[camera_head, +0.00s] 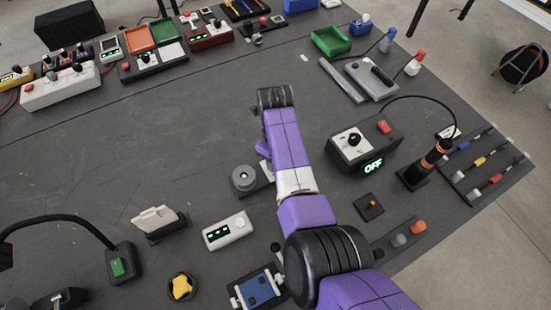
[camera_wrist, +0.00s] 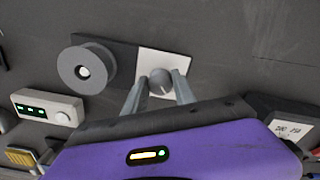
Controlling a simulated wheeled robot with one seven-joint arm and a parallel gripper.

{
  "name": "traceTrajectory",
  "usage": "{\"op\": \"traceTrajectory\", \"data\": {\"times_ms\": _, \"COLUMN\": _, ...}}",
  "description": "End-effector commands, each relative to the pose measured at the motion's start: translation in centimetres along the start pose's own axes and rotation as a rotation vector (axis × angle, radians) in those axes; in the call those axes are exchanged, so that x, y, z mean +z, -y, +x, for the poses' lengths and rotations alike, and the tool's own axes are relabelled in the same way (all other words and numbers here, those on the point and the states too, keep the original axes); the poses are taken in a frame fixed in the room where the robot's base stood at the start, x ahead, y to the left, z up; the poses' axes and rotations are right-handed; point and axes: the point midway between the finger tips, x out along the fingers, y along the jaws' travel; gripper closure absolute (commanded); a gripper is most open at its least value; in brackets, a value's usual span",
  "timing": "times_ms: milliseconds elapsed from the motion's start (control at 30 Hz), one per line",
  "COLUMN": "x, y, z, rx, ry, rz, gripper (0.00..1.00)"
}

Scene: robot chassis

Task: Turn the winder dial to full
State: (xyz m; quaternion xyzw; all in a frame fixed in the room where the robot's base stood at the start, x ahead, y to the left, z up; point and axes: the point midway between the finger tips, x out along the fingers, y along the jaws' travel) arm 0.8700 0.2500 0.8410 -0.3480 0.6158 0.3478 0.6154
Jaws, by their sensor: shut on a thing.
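The winder shows in the wrist view as a dark base (camera_wrist: 118,58) with a grey spool (camera_wrist: 82,72) on the left and a white plate (camera_wrist: 160,60) on the right. Its round grey dial (camera_wrist: 161,80) sits on the white plate. My gripper (camera_wrist: 159,90) has its two grey fingers on either side of the dial and is shut on it. In the head view the spool (camera_head: 244,179) shows left of my purple arm, while my arm hides the dial and my fingertips.
A white device with a green display (camera_head: 227,230) stands near the winder. A black box reading OFF (camera_head: 365,145) is right of my arm, with a black and orange handle (camera_head: 435,155) beyond it. The table's middle left is clear.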

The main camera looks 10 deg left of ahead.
Motion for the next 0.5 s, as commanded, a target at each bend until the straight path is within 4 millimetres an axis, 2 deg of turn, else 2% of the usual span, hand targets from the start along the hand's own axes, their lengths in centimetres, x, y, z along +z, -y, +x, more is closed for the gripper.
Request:
{"op": "traceTrajectory", "data": {"times_ms": 133, "x": 0.06, "y": 0.04, "z": -0.09, "rx": -0.001, "ry": 0.002, "rz": 0.002, "gripper": 1.0}}
{"op": "traceTrajectory", "data": {"times_ms": 167, "x": 0.06, "y": 0.04, "z": -0.09, "rx": -0.001, "ry": 0.002, "rz": 0.002, "gripper": 0.66}}
{"op": "traceTrajectory", "data": {"times_ms": 267, "x": 0.06, "y": 0.04, "z": -0.08, "rx": -0.001, "ry": 0.002, "rz": 0.002, "gripper": 0.47}}
{"op": "traceTrajectory", "data": {"times_ms": 500, "x": 0.02, "y": 0.02, "z": -0.03, "rx": 0.0, "ry": 0.001, "rz": 0.001, "gripper": 0.46}}
